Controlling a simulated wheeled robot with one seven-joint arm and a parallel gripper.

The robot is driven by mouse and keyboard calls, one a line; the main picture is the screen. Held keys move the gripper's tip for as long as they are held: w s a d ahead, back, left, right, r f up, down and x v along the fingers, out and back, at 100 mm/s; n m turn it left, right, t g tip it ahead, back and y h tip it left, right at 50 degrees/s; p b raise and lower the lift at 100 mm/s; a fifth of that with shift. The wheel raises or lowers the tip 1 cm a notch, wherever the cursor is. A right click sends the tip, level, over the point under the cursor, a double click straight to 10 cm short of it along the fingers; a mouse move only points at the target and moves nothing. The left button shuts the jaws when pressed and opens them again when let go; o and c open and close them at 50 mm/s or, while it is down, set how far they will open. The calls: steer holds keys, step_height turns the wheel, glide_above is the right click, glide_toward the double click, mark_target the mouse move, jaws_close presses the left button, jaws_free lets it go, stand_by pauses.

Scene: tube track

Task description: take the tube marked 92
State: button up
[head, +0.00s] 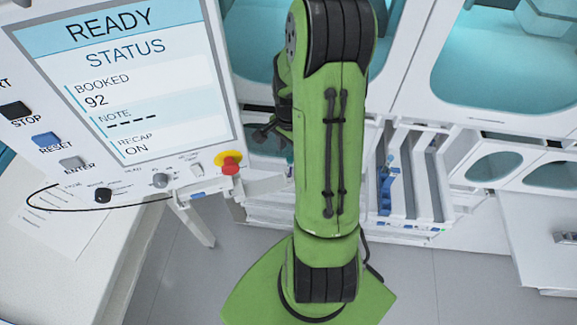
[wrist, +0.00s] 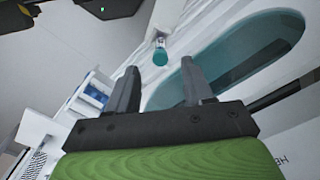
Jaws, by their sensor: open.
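My gripper (wrist: 159,66) is open in the wrist view, with nothing between its two dark fingers. A small teal-ended piece (wrist: 160,52), perhaps a tube's cap, shows beyond the gap between the fingertips, apart from them. No number can be read on it. The screen (head: 130,75) at the left of the head view reads READY, STATUS, BOOKED 92, a NOTE of dashes and RECAP ON. In the head view my green arm hides most of the gripper. No tube marked 92 can be made out in either view.
A white slotted rack (head: 408,178) with a blue part (head: 386,183) stands right of my arm. White cabinets with teal windows (head: 505,60) fill the back. A control panel with a red knob (head: 230,166) is at left. Grey floor (head: 440,285) lies open at lower right.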

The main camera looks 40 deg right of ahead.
mark_target(290, 164)
step_height(290, 164, down, 9)
steer(key=shift+w+d+r+p, duration=0.1)
steer(key=shift+d+r+p, duration=0.1)
steer(key=shift+p, duration=0.1)
steer(key=shift+a, duration=0.15)
steer(key=shift+c, duration=1.3)
jaws_close()
steer(key=shift+r, duration=0.1)
steer(key=r, duration=0.7)
steer(key=shift+s+a+b, duration=0.3)
steer(key=shift+s, duration=0.05)
steer(key=s+a+b, duration=1)
steer(key=a+b, duration=0.2)
steer(key=a, duration=0.1)
steer(key=shift+s+a+b, duration=0.25)
steer(key=shift+a+b, duration=0.05)
